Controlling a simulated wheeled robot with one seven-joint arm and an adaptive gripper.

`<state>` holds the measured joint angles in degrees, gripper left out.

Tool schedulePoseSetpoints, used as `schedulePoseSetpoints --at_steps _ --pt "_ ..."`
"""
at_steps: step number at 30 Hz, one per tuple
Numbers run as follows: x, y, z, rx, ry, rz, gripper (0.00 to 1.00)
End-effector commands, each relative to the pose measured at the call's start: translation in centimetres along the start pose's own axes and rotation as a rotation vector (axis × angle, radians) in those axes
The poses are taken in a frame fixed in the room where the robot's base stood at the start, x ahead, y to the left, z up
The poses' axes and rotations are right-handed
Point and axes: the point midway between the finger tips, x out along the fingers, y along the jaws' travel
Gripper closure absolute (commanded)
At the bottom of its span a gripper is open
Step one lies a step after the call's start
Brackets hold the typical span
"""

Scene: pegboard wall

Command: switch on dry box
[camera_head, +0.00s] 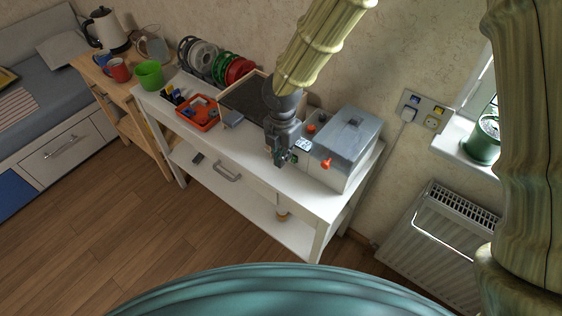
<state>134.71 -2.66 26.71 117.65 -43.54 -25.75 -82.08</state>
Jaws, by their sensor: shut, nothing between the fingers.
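The dry box appears to be the white box with a grey lid (347,140) at the right end of the white bench. An orange-red knob or latch (326,164) is on its front. A small panel with a lit display (303,145) sits at its left side. My gripper (279,161) points down just left of this panel, shut and empty. I cannot tell whether it touches anything. My wrist and arm hide part of the bench behind it, and any switch there is too small to make out.
On the white bench (240,147) are an orange tray (198,113) of small parts, a dark-topped flat unit (245,98) and several filament spools (240,70). A wall socket plate (424,110) and a radiator (435,240) are at the right. The wooden floor in front is clear.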

Motion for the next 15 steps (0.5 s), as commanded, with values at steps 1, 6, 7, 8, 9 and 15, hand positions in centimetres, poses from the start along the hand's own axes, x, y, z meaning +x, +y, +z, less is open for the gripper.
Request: schedulePoseSetpoints --at_steps 1,6,7,8,9,15 --pt "-0.7 0.1 0.3 0.002 -0.001 0.004 1.0" --pt "-3.1 0.1 1.1 0.002 -0.001 0.005 1.0" --pt "-3.5 0.1 1.2 0.002 -0.001 0.005 1.0" --pt "-3.9 0.1 1.4 0.002 0.0 0.004 1.0" --pt "-4.4 0.1 1.5 0.002 0.0 0.004 1.0" --pt "-6.0 0.1 2.0 0.0 -0.001 0.002 1.0"
